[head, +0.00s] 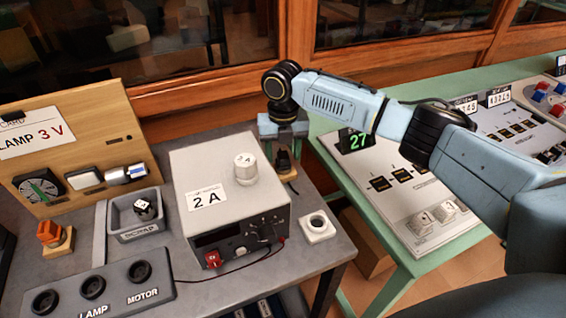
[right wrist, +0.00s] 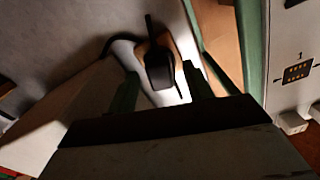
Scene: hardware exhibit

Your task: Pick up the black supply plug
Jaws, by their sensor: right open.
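A black plug (head: 283,161) stands on a small wooden block (head: 290,177) behind the right rear of the grey power box marked 2 A (head: 208,197). In the right wrist view the black plug (right wrist: 160,68) shows with a dark cable curving off it to the left. My right gripper (head: 283,143) points down directly above the plug. In the right wrist view its two fingers (right wrist: 161,90) are apart, with the plug's near end between them in the picture; contact cannot be told. My left gripper is not in view.
The power box rises close on the left of the plug. A white ring socket (head: 317,226) sits to its right front. A green-framed console (head: 404,180) stands right, across a gap. A SCRAP bin (head: 118,215), wooden lamp panel (head: 90,110) and LAMP/MOTOR socket strip (head: 115,288) are left.

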